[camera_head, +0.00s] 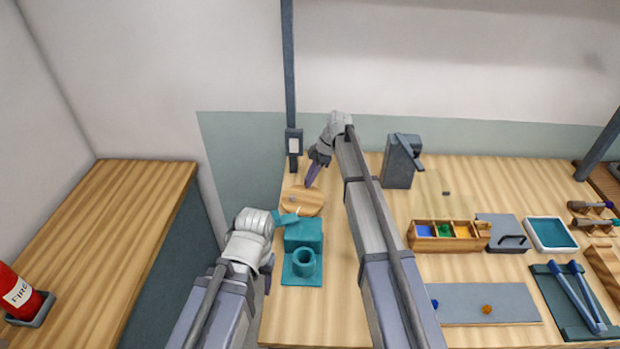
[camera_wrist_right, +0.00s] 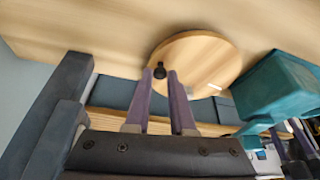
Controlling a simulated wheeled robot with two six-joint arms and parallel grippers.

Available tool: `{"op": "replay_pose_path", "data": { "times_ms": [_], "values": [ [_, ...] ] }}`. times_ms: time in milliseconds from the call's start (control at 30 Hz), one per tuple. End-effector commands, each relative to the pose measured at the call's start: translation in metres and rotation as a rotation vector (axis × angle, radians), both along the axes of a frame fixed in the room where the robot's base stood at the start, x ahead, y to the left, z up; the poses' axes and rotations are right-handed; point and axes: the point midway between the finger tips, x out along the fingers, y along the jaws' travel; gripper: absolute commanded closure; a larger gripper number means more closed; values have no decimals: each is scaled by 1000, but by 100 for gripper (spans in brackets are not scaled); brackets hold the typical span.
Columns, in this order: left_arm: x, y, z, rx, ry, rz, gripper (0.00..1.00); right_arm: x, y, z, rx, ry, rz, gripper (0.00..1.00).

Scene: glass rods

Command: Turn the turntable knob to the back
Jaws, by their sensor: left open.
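The turntable (camera_head: 302,203) is a round, pale wooden disc at the back left of the table. It also shows in the right wrist view (camera_wrist_right: 205,62). A small dark knob (camera_wrist_right: 160,71) stands at the disc's left edge in that view, between my right gripper's fingertips. My right gripper (camera_head: 308,183) points down at the disc's far edge, its purple fingers apart. I cannot tell whether they touch the knob, and the knob is not clear in the head view. My left gripper (camera_head: 268,270) is open and empty beside the table's left edge, near the teal fixture.
The teal fixture (camera_head: 303,235) with a ring stands just in front of the turntable. A dark post (camera_head: 293,150) rises behind it. A grey device (camera_head: 401,162) stands at the back. A compartment box (camera_head: 412,244) and a grey mat (camera_head: 485,303) lie to the right.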

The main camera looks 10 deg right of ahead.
Motion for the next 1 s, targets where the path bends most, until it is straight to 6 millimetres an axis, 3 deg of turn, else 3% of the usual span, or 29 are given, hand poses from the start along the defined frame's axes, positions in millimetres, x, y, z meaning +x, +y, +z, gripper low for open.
{"op": "replay_pose_path", "data": {
  "times_ms": [33, 267, 667, 1000],
  "values": [
    [0, 0, 0, 0, 0, 0, 45, 0, 0, 0, 0, 1, 0, 74],
    [0, 0, 0, 0, 0, 0, 45, 0, 0, 0, 0, 0, 0, 49],
    [0, 0, 5, 0, 0, 0, 45, 0, -2, 5, 0, 0, -1, 49],
    [0, 0, 42, 0, 0, 0, 45, 0, -15, 42, 0, 1, -2, 49]
  ]
}}
